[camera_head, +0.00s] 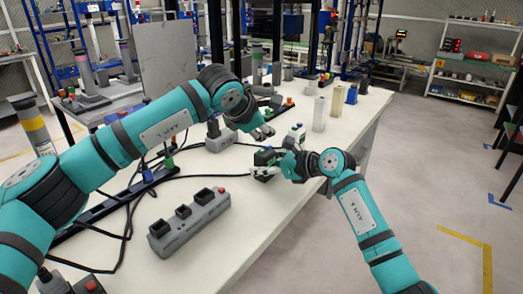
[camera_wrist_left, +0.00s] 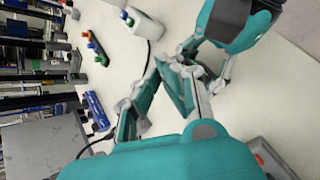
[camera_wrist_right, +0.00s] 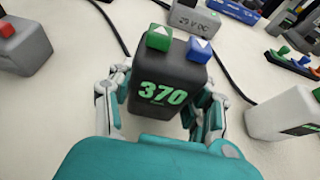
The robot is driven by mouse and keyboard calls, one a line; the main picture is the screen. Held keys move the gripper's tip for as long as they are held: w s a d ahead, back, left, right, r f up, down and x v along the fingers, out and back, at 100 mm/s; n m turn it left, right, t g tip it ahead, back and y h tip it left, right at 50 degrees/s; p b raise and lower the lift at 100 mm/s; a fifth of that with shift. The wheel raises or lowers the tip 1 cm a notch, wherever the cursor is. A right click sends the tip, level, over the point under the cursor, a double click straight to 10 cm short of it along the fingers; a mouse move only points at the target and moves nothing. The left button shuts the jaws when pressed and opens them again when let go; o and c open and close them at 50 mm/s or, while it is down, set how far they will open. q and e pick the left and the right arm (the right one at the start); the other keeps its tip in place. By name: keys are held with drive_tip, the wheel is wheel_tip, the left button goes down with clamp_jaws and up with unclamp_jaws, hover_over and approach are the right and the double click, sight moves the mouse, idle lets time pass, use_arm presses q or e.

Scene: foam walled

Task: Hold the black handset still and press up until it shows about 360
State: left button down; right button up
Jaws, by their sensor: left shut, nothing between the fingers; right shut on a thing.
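The black handset (camera_wrist_right: 165,82) stands on the table with a lit green display reading 370. It has a green button (camera_wrist_right: 160,38) and a blue button (camera_wrist_right: 197,49) on top, each with a white arrow mark. It also shows in the head view (camera_head: 264,158). My right gripper (camera_wrist_right: 160,105) is shut on the handset, one finger on each side. It comes from the right in the head view (camera_head: 276,167). My left gripper (camera_head: 265,133) is shut and empty, just above and behind the handset. In the left wrist view its fingertips (camera_wrist_left: 168,66) are close together; the handset is not clear there.
A white device (camera_wrist_right: 283,117) stands close beside the handset. A grey power strip (camera_head: 189,222) with black sockets lies nearer on the table. Dark cables run across the tabletop. A grey box (camera_head: 221,138) and white blocks (camera_head: 320,113) stand further back. The table's right edge is near.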

sight(264, 151)
use_arm(q)
wheel_tip(264, 151, up, 4)
drive_tip(key=shift+f, duration=0.25)
idle(0.5)
use_arm(e)
drive_tip(key=o, duration=1.3)
